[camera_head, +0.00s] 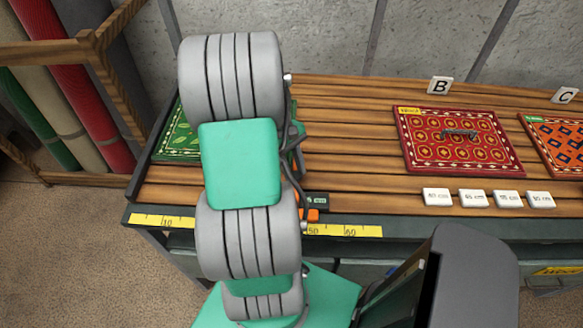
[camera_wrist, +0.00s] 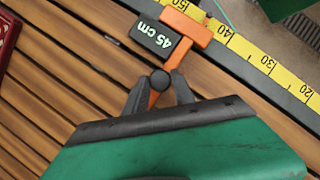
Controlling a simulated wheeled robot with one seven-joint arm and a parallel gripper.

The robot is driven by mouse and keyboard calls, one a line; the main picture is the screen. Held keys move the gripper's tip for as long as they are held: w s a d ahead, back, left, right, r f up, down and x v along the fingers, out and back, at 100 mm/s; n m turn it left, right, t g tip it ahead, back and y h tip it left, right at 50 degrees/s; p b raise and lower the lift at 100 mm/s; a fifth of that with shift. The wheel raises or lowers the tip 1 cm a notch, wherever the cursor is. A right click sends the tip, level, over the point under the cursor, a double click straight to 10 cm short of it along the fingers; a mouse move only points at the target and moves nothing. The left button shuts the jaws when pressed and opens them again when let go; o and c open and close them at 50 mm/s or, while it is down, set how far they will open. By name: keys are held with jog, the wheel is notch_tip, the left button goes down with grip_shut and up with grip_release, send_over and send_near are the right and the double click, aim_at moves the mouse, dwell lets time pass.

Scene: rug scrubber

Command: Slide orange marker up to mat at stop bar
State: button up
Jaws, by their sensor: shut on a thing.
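The orange marker (camera_wrist: 187,27) has a dark tag reading "45 cm" and an orange stem running back to my gripper (camera_wrist: 160,88). My gripper is shut on that stem, with a dark finger on each side. The marker's front piece lies at the yellow scale (camera_wrist: 245,47), between the 40 and 50 figures. In the head view a small part of the marker (camera_head: 312,215) shows beside my arm. A green mat (camera_head: 176,142) lies at the left end of the slatted table, by a dark bar (camera_head: 153,142), partly hidden by my arm. My gripper is hidden in the head view.
A red mat (camera_head: 440,157) with a dark handle lies under sign B (camera_head: 440,86). An orange-blue mat (camera_head: 558,140) lies under sign C. Several white cm tags (camera_head: 473,198) stand in front. Bare slats lie between the green and red mats. Rolled rugs (camera_head: 65,95) stand left.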

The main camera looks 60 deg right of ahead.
jog(key=o, duration=1.1)
jog(key=v, duration=0.8)
